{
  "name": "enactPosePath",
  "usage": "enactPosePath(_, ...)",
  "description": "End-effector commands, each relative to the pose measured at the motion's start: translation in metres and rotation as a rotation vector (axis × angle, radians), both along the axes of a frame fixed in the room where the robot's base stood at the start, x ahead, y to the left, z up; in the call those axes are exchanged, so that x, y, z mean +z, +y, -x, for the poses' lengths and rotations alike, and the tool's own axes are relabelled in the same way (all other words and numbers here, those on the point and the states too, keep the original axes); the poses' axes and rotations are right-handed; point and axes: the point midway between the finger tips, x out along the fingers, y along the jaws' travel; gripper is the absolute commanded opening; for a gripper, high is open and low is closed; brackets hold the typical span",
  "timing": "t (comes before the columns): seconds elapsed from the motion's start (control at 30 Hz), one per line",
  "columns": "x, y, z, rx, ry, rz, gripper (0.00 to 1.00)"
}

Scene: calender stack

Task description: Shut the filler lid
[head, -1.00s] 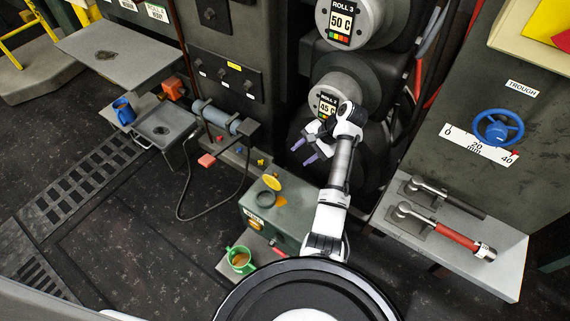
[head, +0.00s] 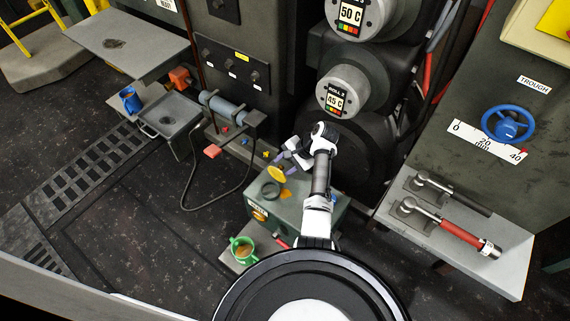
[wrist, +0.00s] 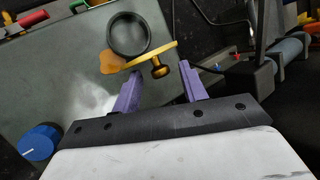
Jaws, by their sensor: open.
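The filler lid (head: 277,173) is a yellow disc standing open, edge-up, beside the dark filler ring (head: 270,191) on top of the green box (head: 322,212). In the wrist view the lid (wrist: 140,60) shows nearly edge-on against the ring (wrist: 128,17), with a brass-coloured knob (wrist: 158,69) on its near face. My gripper (head: 274,157) is open, just behind the lid. In the wrist view its purple fingers (wrist: 160,74) lie on either side of the knob in the picture. I cannot tell whether they touch the lid.
An orange patch (head: 286,194) lies beside the ring. A dark cable (head: 215,207) loops over the floor at left. The large rolls (head: 345,88) stand close behind my arm. A blue knob (wrist: 40,142) shows in the wrist view.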

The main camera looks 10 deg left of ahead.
Motion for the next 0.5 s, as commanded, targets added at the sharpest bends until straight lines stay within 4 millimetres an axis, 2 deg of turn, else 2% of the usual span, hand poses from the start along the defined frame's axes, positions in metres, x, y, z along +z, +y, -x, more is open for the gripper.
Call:
enactPosePath(0.23,-0.0005,0.0005,0.0002,0.001,0.0,-0.001,0.41)
enactPosePath(0.5,-0.0002,0.0004,0.0002,0.001,-0.001,0.0,0.06)
